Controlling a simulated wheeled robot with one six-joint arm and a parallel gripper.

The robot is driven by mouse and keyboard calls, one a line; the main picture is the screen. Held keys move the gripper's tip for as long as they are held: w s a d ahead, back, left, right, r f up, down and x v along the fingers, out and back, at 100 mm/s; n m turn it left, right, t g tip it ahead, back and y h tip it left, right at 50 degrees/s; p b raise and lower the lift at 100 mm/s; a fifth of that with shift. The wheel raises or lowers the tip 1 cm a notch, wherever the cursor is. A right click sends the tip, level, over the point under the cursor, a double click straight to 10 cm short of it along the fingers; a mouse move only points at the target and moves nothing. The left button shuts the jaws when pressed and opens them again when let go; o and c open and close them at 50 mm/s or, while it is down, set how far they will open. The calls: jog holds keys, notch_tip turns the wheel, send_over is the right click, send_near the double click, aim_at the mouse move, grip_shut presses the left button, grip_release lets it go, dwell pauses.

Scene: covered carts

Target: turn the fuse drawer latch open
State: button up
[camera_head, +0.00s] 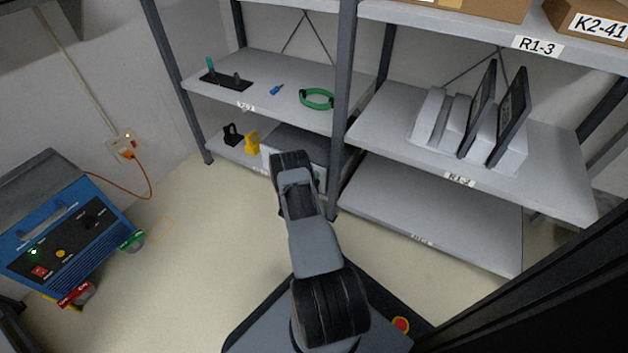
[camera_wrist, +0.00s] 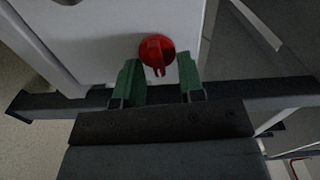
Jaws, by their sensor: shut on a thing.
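The red latch (camera_wrist: 153,48) is a round knob with a raised grip, set on the front of a white cabinet (camera_wrist: 98,38) in the wrist view. The grip points roughly down in that picture. My gripper (camera_wrist: 158,66) has its green fingers on both sides of the latch and is shut on it. The fingertips partly cover its surroundings. In the head view the white cabinet (camera_head: 270,158) stands on the lower left shelf, and my arm hides the latch and most of my gripper.
A dark shelf edge (camera_wrist: 70,101) runs across below the latch. A yellow item (camera_head: 252,141) and a black item (camera_head: 232,134) sit left of the cabinet. A shelf post (camera_head: 344,100) stands right. A blue machine (camera_head: 70,230) is at far left; floor between is clear.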

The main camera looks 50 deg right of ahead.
dwell(0.3)
jog(key=o, duration=0.9)
jog(key=shift+a, duration=0.1)
jog(key=shift+p+v, duration=2.45)
jog(key=shift+v, duration=4.35)
